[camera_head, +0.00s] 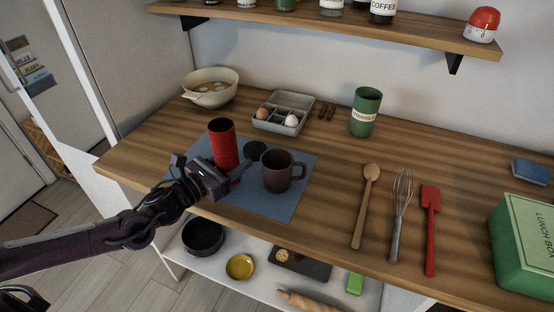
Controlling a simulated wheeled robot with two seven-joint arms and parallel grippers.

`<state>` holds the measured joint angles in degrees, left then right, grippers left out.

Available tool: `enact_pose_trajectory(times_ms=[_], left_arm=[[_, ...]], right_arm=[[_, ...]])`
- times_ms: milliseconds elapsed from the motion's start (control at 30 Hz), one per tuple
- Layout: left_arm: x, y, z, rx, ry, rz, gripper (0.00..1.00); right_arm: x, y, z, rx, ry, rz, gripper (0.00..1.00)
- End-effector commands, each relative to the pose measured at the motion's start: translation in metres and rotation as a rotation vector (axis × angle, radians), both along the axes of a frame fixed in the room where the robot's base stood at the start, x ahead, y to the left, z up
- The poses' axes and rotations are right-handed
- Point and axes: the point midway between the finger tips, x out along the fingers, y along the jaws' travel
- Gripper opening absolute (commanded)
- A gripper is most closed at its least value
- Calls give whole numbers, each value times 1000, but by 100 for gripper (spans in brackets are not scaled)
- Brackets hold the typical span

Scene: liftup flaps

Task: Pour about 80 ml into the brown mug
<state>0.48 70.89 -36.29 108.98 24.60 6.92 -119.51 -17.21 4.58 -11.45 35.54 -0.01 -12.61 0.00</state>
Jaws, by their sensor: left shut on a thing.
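The brown mug (275,172) stands upright on a blue mat (262,205), with its handle to the right. A tall red container (222,141) is just left of the mug and looks about upright. My left gripper (226,174) is shut on the lower part of the red container, partly hiding its base. I cannot tell whether the container touches the mat. A dark round disc (255,148), perhaps a lid, lies on the mat behind the mug. The contents of the mug and container cannot be made out. My right gripper is not in view.
An egg tray (268,124), a cream bowl (197,99) and a green utensil cup (365,112) stand behind. A wooden spoon (364,205), whisk (399,215) and red spatula (430,232) lie right. A green lunch box (525,247) is at far right. A shelf (340,29) hangs above.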

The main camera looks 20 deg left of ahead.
Motion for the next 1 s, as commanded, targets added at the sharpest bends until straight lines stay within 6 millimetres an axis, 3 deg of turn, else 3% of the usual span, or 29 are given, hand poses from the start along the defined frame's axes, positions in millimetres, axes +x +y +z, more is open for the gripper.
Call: enact_pose_trajectory(times_ms=[467, 1000], left_arm=[[0, 1, 6, 60, 14, 2, 13], [-1, 4, 9, 369, 104, 2, 13]], right_arm=[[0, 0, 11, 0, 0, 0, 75], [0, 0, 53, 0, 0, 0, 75]])
